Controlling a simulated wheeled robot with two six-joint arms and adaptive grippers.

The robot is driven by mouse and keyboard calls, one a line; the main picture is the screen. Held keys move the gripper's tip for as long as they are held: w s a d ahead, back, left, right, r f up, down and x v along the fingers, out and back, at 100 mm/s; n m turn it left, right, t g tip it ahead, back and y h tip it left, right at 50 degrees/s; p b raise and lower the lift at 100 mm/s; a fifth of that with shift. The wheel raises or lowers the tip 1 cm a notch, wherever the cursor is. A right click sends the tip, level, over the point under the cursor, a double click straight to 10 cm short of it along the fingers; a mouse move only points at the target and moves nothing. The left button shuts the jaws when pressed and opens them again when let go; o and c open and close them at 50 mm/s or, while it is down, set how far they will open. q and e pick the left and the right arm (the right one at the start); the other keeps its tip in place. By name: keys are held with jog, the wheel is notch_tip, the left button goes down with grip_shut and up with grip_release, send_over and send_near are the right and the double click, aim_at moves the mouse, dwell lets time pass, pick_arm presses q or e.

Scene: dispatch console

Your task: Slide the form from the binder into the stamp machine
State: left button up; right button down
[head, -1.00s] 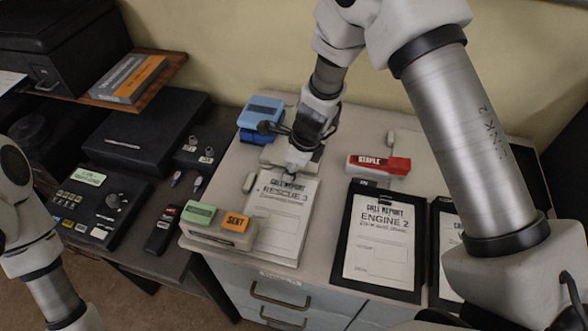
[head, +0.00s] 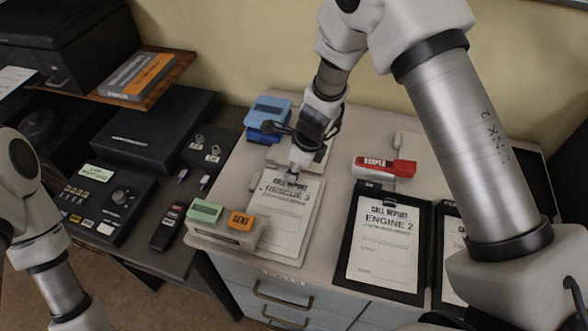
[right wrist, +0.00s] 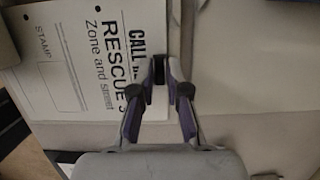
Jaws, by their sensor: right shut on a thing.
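The white RESCUE 3 call report form (head: 288,215) lies on the counter top, with a paler sheet or backing showing along its right and lower edges. My right gripper (head: 293,174) is shut on its top edge; in the right wrist view the gripper (right wrist: 158,72) has its purple-sided fingers closed at the sheet's edge by the CALL heading. The form also shows there (right wrist: 65,50), with a printed STAMP box and dark holes. A grey machine with green and orange SENT blocks (head: 205,236) stands against the form's lower left. I cannot tell which part is the binder. My left gripper is out of view.
A blue device (head: 268,115) stands behind my right gripper. A red and white stapler (head: 384,167) lies to the right, above the black ENGINE 2 clipboard (head: 421,255); another clipboard lies beside it. A lower dark desk with a console (head: 110,205) is at left.

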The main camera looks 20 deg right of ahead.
dwell(0.3)
jog(key=c, duration=1.1)
grip_release()
jog(key=shift+a, duration=0.1)
jog(key=shift+w, duration=0.1)
jog(key=o, duration=0.6)
